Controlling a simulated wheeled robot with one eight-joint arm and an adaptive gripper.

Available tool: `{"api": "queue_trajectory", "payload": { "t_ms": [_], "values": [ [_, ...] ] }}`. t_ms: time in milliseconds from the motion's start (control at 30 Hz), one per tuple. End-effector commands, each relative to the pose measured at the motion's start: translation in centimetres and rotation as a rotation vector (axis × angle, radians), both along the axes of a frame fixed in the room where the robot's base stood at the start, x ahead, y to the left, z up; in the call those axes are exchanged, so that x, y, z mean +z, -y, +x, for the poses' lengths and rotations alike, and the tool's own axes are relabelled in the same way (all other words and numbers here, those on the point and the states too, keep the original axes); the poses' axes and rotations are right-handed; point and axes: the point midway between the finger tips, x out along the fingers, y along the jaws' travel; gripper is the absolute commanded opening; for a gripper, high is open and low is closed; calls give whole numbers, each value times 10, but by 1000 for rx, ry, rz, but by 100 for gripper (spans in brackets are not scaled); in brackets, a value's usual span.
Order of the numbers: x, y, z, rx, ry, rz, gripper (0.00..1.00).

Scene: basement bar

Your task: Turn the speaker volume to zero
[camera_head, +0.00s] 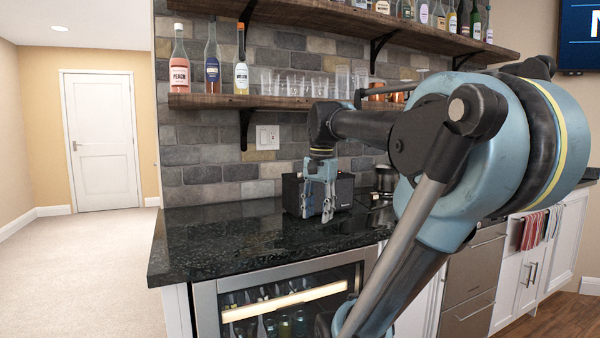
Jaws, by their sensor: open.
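The speaker (344,191) is a small black box standing on the dark counter near the stone wall. My gripper (316,218) hangs pointing down in front of the left part of the speaker and hides some of its face. The two fingers are apart, with nothing seen between them. I cannot tell whether the fingers touch the speaker. The volume knob cannot be made out at this size.
The black counter (215,243) is clear left of the speaker. Wooden shelves with glasses and bottles hang above. A glass-fronted fridge (290,304) is below the counter.

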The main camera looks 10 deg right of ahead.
Motion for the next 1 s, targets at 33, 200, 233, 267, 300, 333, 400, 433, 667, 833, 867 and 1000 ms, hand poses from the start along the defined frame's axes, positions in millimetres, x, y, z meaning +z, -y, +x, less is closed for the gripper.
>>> {"api": "queue_trajectory", "payload": {
  "t_ms": [33, 200, 233, 267, 300, 333, 400, 433, 667, 833, 867, 1000],
  "values": [
    [18, 0, 14, -46, -5, 1, 40],
    [70, -1, 57, -221, -22, 2, 40],
    [79, -1, 64, -253, -25, 2, 40],
    [87, 0, 71, -284, -28, 2, 40],
    [99, 0, 81, -327, -33, 2, 40],
    [106, 0, 88, -359, -36, 1, 40],
    [125, 0, 106, -433, -43, 1, 40],
    [132, 1, 113, -465, -46, 1, 40],
    [184, 3, 169, -708, -67, -3, 40],
    [215, 5, 208, -887, -82, -10, 40],
    [220, 5, 215, -919, -84, -10, 40],
    [238, 7, 242, -1051, -93, -17, 40]
  ]
}}
